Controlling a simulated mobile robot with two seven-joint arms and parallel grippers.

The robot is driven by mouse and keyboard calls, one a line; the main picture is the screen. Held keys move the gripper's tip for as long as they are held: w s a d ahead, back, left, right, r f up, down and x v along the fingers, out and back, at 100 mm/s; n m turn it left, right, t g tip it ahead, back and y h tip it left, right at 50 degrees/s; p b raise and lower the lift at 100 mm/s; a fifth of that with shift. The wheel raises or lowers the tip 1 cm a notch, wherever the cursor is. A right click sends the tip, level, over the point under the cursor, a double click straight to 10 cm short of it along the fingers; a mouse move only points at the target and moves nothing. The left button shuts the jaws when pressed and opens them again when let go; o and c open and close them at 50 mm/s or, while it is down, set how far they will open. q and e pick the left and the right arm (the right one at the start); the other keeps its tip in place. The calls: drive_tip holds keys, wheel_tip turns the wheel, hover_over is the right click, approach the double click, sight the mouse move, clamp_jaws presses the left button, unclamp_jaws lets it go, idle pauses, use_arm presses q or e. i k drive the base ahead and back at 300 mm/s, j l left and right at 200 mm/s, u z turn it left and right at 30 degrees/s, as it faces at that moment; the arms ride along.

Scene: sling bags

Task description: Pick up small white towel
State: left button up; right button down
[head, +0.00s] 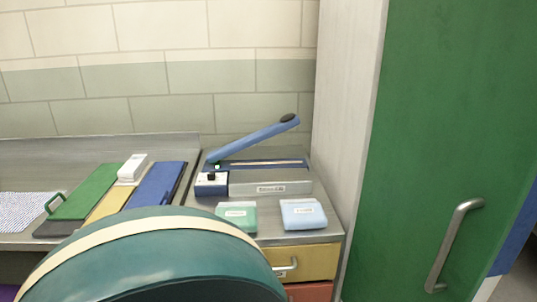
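I cannot make out a thing that is clearly a small white towel. A flat white sheet with fine coloured speckles (26,213) lies on the metal counter at the far left, cut off by the picture edge; I cannot tell whether it is cloth. A pale blue labelled packet (303,214) and a green labelled packet (238,214) lie side by side on the counter at the right. A small white box (132,167) sits towards the back on the coloured boards. Neither of my grippers shows in the head view.
A blue-armed device like a bag sealer (257,187) stands behind the packets. Green (90,192), yellow and blue boards (156,186) lie left of it. Yellow (303,261) and red drawers are below. A tall green door (450,110) stands right. A large teal rounded shape hides the front.

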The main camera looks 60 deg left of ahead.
sight(130, 172)
drive_tip(key=u, duration=3)
drive_tip(key=j+z, duration=0.1)
drive_tip(key=z, duration=0.35)
drive_tip(key=j+z, duration=0.1)
drive_tip(key=z, duration=0.35)
drive_tip(key=j+z, duration=0.1)
drive_tip(key=z, duration=0.4)
drive_tip(key=k+j+z, duration=0.1)
drive_tip(key=j+z, duration=0.15)
drive_tip(key=k+j+z, duration=0.15)
drive_tip(key=j+z, duration=0.15)
drive_tip(key=k+j+z, duration=0.25)
drive_tip(key=j, duration=0.15)
drive_tip(key=i, duration=0.1)
